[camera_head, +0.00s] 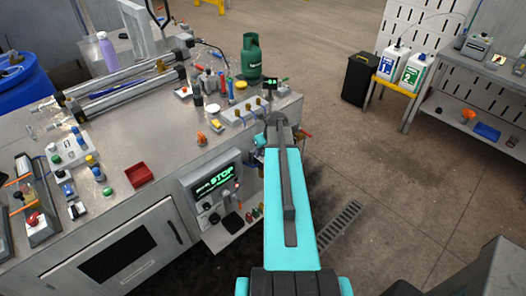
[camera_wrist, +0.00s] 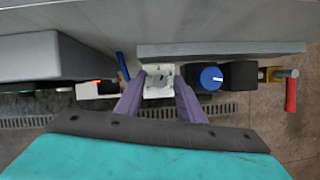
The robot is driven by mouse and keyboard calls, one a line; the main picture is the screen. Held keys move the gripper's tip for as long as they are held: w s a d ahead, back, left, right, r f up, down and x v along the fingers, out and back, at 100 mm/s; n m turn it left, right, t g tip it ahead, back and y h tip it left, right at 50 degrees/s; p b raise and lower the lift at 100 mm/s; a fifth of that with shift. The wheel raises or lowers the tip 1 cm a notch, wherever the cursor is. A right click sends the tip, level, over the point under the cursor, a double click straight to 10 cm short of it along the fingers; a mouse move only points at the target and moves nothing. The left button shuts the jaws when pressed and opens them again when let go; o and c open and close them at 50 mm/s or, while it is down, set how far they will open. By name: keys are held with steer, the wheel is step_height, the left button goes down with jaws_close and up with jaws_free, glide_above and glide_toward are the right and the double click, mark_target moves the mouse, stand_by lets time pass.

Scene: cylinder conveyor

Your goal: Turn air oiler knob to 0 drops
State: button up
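In the wrist view, my gripper (camera_wrist: 160,82) has its two fingers apart, pointing at the bench side. A white fitting (camera_wrist: 158,92) with a small grey part on top shows between the fingertips. I cannot tell whether the fingers touch it. Just right of the right finger is a round blue knob (camera_wrist: 211,78) on a black body. No label or drop scale can be read, so which of these is the air oiler knob is unclear. In the head view my arm hides the gripper's fingers and most of these fittings.
In the wrist view, a red valve handle (camera_wrist: 291,95) stands at the right and a blue lever (camera_wrist: 122,66) left of the fingers. A grey box (camera_wrist: 55,55) juts out at left. In the head view, the workbench (camera_head: 150,125) carries many parts; the floor (camera_head: 390,180) at right is clear.

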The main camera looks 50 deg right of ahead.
jaws_close()
steer(key=shift+a, duration=0.2)
steer(key=shift+d, duration=0.1)
steer(key=shift+d, duration=0.1)
